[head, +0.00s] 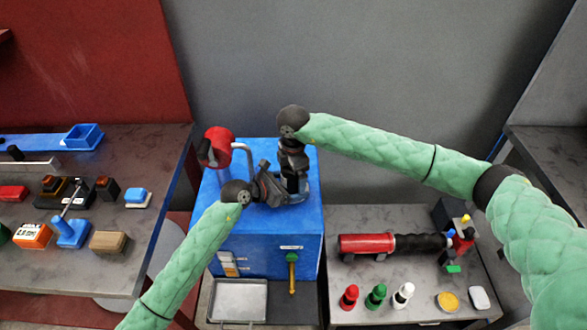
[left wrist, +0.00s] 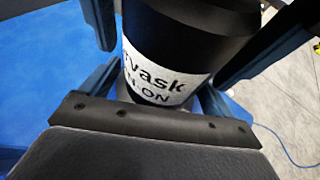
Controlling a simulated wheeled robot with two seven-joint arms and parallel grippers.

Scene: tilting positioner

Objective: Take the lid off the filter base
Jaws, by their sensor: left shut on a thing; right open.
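The filter base (head: 294,183) is a dark upright cylinder on top of the blue cabinet, mostly covered by my grippers in the head view. In the left wrist view a black cylinder (left wrist: 165,35) with a white label fills the middle, and I take it as the filter base. My left gripper (head: 276,190) is shut on it from the left side. My right gripper (head: 293,160) is directly above it, pointing down and open. The lid cannot be told apart from the gripper and the dark cylinder here.
A right-hand bench (head: 420,290) holds a red and black tool (head: 370,244) and small bottles. A left bench (head: 150,165) carries several small items. A metal tray (head: 238,300) lies in front.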

